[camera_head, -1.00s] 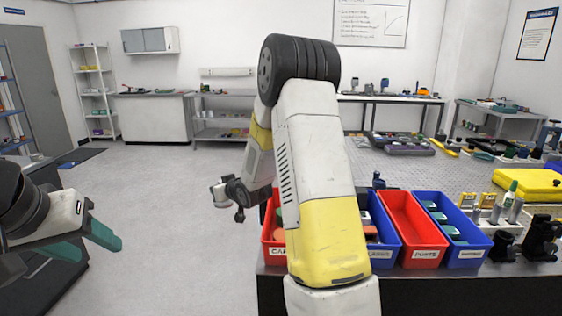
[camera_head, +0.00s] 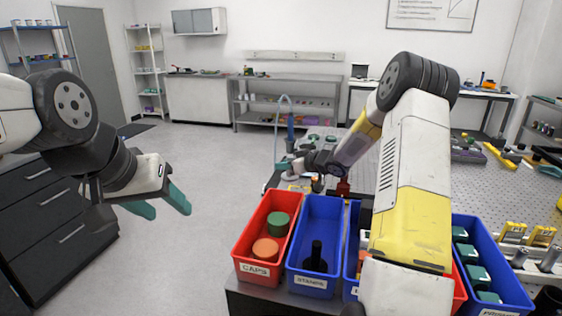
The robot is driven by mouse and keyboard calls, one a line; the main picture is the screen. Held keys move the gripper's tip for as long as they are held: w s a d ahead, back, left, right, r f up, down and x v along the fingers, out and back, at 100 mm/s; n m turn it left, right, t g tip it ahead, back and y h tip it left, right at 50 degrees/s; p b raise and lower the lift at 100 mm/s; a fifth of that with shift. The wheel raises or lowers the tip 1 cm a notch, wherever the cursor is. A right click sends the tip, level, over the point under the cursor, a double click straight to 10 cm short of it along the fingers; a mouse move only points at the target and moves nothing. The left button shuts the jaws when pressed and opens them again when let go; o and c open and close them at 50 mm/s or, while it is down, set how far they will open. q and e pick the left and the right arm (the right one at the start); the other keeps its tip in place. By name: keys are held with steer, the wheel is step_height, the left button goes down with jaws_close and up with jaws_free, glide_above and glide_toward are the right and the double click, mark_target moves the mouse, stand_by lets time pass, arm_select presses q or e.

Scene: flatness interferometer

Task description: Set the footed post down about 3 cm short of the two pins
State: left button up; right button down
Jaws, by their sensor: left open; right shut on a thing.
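My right gripper (camera_head: 286,165) is far out over the bench, at the end of my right arm, which crosses the right half of the head view. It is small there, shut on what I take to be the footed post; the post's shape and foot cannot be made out. The two pins cannot be picked out either, and my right arm covers part of the bench. My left gripper (camera_head: 165,200) is open and empty at the left, with its teal fingers over the floor, away from the bench.
A red caps bin (camera_head: 243,255) and a blue stands bin (camera_head: 291,262) holding a black stand (camera_head: 316,257) line the bench's near edge. Another blue bin (camera_head: 515,290) is at right. A blue upright item (camera_head: 290,126) with a curved tube rises behind my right gripper.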

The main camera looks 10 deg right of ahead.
mark_target(285, 180)
steer(key=shift+f, duration=2.55)
steer(key=shift+f, duration=0.65)
steer(key=c, duration=1.2)
jaws_free()
steer(key=shift+o, duration=0.2)
